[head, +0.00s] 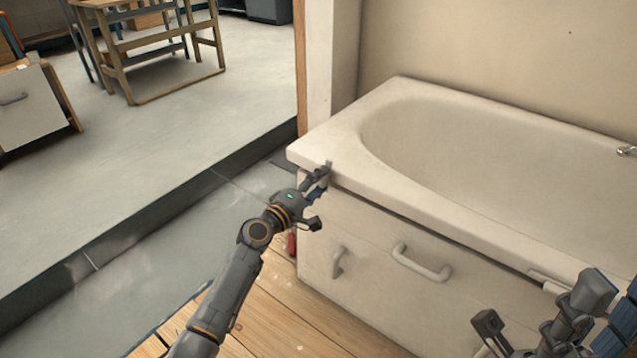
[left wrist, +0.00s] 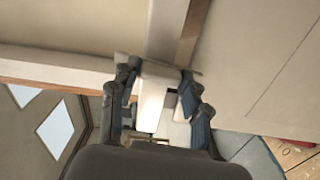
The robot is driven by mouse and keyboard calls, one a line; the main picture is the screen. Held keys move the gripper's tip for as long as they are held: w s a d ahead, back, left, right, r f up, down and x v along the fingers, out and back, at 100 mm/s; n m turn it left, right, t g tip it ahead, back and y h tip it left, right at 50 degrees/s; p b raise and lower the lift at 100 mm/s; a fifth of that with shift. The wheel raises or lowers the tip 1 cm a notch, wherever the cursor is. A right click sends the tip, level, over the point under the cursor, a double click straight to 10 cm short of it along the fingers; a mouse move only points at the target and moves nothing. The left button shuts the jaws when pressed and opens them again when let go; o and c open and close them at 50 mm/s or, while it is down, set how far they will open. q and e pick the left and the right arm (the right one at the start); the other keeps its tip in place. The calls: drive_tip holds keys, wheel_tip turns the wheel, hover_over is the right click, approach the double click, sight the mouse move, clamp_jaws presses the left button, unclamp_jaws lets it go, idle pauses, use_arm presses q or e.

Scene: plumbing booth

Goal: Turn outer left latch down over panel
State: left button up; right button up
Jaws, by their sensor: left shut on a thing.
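The white panel (head: 370,290) forms the front of the bathtub, below its rim. My left gripper (head: 318,192) is at the panel's upper left end, just under the tub's corner. In the left wrist view, my left gripper (left wrist: 158,88) has its two fingers on either side of a small pale piece, the outer left latch (left wrist: 154,96), and is shut on it. The fingers mostly hide this latch in the head view, so its exact angle is unclear. My right gripper (head: 540,315) is at the lower right, open, in front of the panel.
The bathtub (head: 400,93) stands against the wall. The panel has a large white handle (head: 421,263) and a smaller one (head: 338,262). Another pale latch (head: 548,282) lies along the rim near my right gripper. A red object (head: 292,243) stands beside the panel's left end.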

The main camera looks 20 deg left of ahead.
use_arm(q)
drive_tip(key=shift+w+a+r, duration=0.1)
drive_tip(key=shift+r, duration=0.1)
drive_tip(key=o, duration=1.2)
drive_tip(key=shift+c, duration=0.2)
drive_tip(key=shift+f, duration=0.15)
drive_tip(key=shift+s+f, duration=0.1)
drive_tip(key=shift+s, duration=0.3)
drive_tip(key=v, duration=1.1)
drive_tip(key=shift+s, duration=0.1)
